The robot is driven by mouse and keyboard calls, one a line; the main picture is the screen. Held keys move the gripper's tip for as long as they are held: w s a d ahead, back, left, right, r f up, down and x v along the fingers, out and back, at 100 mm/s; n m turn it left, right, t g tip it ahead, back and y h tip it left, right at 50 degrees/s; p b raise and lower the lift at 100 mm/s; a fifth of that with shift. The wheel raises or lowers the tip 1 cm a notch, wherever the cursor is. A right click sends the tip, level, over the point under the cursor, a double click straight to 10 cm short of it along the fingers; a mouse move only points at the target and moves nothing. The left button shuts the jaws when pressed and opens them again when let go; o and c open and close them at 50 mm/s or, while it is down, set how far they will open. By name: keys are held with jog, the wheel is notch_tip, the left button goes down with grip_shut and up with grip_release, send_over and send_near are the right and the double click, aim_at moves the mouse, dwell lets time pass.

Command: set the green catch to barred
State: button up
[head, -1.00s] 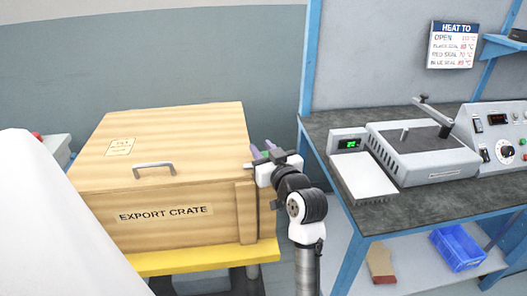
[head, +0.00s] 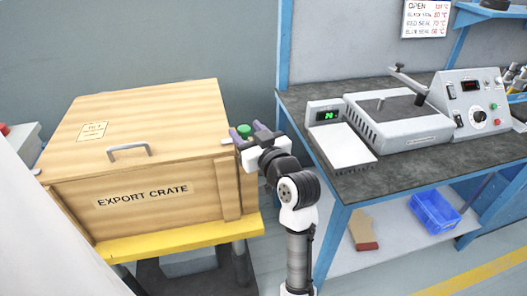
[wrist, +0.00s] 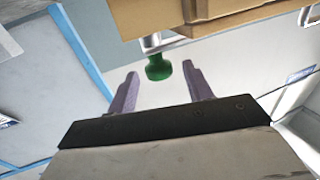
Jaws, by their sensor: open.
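The green catch (head: 244,130) shows as a small green knob at the right side of the wooden export crate (head: 167,197). In the wrist view the green knob (wrist: 159,68) sits on a pale metal stem beside the crate's wood (wrist: 165,18). My gripper (head: 247,133) is at the crate's upper right edge, its purple fingers open. In the wrist view my gripper's fingers (wrist: 160,74) stand apart on either side of the knob, with gaps showing. I cannot tell whether the catch is at barred; no marking for it is readable.
The crate stands on a yellow-topped stand (head: 190,236). To the right is a blue-framed bench (head: 420,168) with a grey machine (head: 400,125) and a small unit with a green display (head: 327,115). A blue bin (head: 435,212) is on the lower shelf.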

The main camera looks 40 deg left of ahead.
jog(key=b+v, duration=0.1)
jog(key=v, duration=0.8)
jog(key=shift+s+d+b, duration=0.15)
jog(key=shift+d+b, duration=0.2)
